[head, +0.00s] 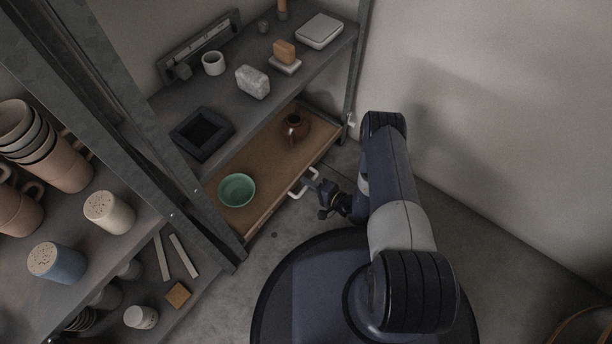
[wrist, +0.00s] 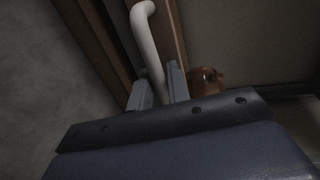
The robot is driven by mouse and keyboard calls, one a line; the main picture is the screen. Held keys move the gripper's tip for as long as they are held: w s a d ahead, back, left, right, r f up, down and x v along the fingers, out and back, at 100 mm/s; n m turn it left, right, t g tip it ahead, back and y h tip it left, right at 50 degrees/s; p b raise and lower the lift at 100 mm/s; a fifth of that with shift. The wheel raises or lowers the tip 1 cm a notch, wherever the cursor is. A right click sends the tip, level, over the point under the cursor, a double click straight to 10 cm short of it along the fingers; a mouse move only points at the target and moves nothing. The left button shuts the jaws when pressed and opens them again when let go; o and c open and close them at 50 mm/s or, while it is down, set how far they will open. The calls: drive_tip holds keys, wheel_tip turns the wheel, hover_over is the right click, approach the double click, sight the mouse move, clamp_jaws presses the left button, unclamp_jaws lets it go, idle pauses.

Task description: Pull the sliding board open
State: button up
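The sliding board (head: 262,165) is a brown wooden tray-like board under the grey shelf, with a pale bar handle (head: 303,184) on its front edge. A green bowl (head: 236,190) and a brown vase (head: 295,127) stand on it. My gripper (head: 313,185) is at the handle. In the wrist view, the handle (wrist: 147,40) runs down between the two fingers of my gripper (wrist: 160,88), which look closed against its sides. The lower part of the handle is hidden behind the gripper body. The vase (wrist: 206,81) shows at the right there.
The shelf above holds a black tray (head: 201,134), a grey stone block (head: 252,82), a white cup (head: 213,63) and other items. A rack with cups and shakers (head: 109,212) stands at the left. A wall is at the right. Bare floor (head: 290,232) lies before the board.

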clamp_jaws()
idle(0.4)
drive_tip(key=shift+d, duration=0.1)
